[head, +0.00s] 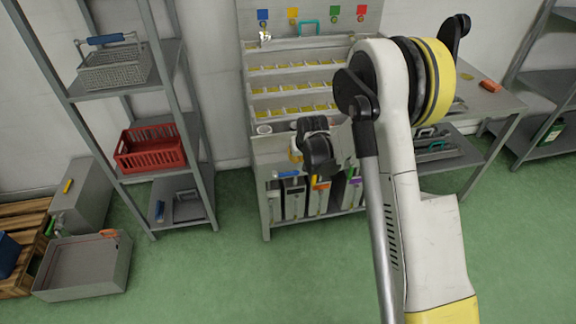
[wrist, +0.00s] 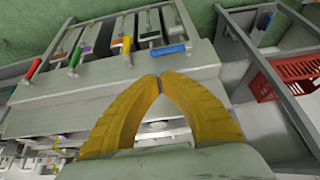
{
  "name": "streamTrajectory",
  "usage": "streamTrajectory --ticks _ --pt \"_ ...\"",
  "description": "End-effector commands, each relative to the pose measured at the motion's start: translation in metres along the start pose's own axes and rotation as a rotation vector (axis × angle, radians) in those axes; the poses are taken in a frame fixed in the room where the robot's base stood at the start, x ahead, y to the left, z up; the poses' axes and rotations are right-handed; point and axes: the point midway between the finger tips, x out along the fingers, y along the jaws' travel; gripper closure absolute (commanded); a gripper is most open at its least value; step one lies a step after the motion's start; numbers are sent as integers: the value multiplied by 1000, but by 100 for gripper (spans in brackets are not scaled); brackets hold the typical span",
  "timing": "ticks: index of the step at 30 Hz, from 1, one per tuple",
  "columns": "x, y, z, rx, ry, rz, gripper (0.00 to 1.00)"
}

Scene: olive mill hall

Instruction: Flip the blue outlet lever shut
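The blue outlet lever (wrist: 168,50) is at the edge of the grey bench in the wrist view, lying roughly sideways. It also shows low at the bench front in the head view (head: 286,173). In the head view my wrist largely hides the gripper.
Several upright containers (head: 294,198) stand under the bench. A shelf unit to the left holds a red crate (head: 150,146) and a wire basket (head: 115,68). A grey bin (head: 85,268) stands on the floor. The green floor before the bench is clear.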

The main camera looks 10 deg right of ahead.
Motion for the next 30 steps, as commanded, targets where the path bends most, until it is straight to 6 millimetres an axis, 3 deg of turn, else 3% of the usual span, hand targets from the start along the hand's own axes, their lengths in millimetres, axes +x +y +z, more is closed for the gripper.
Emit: streamTrajectory --ticks 17,30 --pt "17 0 2 0 -2 0 100" --pt "107 0 4 0 -2 0 100"
